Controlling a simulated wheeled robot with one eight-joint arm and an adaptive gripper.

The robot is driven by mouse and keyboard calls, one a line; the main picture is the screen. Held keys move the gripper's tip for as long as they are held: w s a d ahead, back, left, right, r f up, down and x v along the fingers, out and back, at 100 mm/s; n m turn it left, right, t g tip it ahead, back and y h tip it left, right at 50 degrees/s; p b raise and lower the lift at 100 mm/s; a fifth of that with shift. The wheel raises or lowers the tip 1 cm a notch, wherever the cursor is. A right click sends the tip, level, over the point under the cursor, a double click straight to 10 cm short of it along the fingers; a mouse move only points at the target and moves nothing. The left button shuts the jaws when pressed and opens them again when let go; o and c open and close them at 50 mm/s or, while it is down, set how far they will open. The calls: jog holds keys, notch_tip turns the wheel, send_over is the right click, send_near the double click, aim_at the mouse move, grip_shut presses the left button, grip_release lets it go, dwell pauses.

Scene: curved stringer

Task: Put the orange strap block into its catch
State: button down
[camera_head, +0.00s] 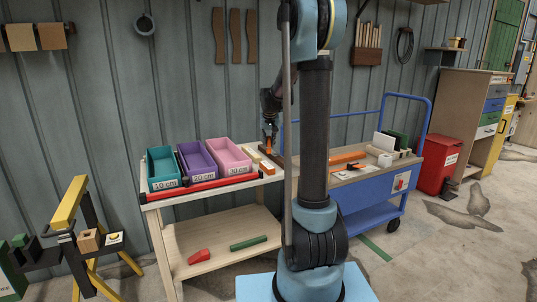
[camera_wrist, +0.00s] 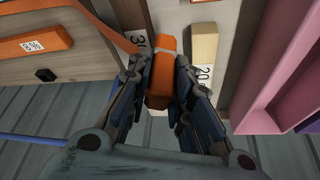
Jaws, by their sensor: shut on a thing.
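My gripper (camera_wrist: 165,85) is shut on the orange strap block (camera_wrist: 162,72), which sits between its two dark fingers in the wrist view. An orange strap (camera_wrist: 103,27) runs from near the block toward the upper left. In the head view my gripper (camera_head: 269,128) points down over the right end of the bench, with a bit of orange (camera_head: 268,147) below it. I cannot pick out the catch with certainty.
A pale wooden block (camera_wrist: 203,45) is right of the held block, near labels. Teal (camera_head: 163,168), purple (camera_head: 195,160) and pink bins (camera_head: 228,157) stand on the bench (camera_head: 152,204). A blue cart (camera_head: 365,195) stands to the right, carrying an orange bar (camera_head: 347,157).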

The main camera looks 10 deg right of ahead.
aim_at(268, 150)
jog(key=shift+a+f, duration=0.15)
jog(key=shift+f, duration=1.1)
jog(key=shift+a+f, duration=0.1)
jog(key=shift+f, duration=1.1)
jog(key=c, duration=1.7)
grip_release()
jog(key=shift+r, duration=0.1)
